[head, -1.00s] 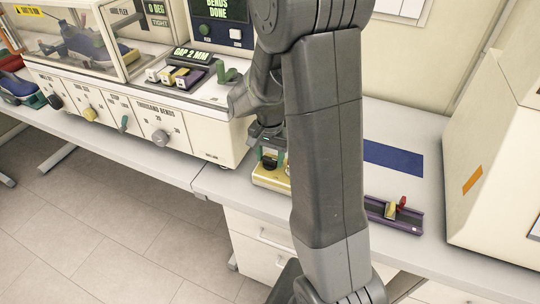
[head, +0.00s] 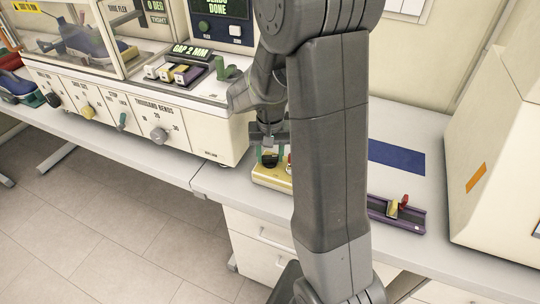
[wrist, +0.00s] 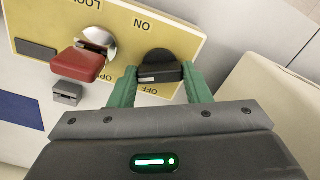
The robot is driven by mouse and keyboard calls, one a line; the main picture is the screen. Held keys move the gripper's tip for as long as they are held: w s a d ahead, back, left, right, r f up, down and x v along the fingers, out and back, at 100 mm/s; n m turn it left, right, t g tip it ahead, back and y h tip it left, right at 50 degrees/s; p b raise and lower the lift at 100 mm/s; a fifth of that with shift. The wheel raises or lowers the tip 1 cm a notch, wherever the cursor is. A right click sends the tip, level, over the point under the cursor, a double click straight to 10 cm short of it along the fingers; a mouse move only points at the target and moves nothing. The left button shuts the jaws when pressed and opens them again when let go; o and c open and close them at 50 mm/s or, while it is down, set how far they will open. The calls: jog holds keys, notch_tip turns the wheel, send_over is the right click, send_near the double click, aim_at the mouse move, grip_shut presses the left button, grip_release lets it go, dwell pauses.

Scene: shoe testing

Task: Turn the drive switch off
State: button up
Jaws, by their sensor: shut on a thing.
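The drive switch is a black rotary knob (wrist: 160,68) on a yellow plate (wrist: 205,30) lettered ON and OFF. My gripper (wrist: 160,84) has its two green fingers on either side of the knob, shut on it. In the wrist view the knob's light-edged bar lies roughly crosswise between the fingers, and part of the OFF lettering shows below it. In the head view my gripper (head: 270,158) points down at the yellow box (head: 268,176) on the bench, and my arm hides part of that box.
A red key-like tag (wrist: 78,64) sits by a round silver lock on the same plate, close to the knob. A purple tray (head: 408,220) and a blue mat (head: 396,157) lie on the bench. A flex-testing machine (head: 150,100) stands left, a cream housing (head: 500,170) right.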

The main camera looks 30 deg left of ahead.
aim_at(270, 156)
jog(key=n+b, duration=0.1)
jog(key=n, duration=0.5)
jog(key=n+b, duration=0.1)
jog(key=n, duration=0.5)
jog(key=shift+n, duration=0.4)
dwell(0.3)
jog(key=o, duration=1)
jog(key=shift+r, duration=0.1)
notch_tip(270, 156, up, 14)
jog(key=shift+f+b, duration=0.15)
jog(key=shift+b, duration=0.3)
jog(key=shift+f, duration=0.1)
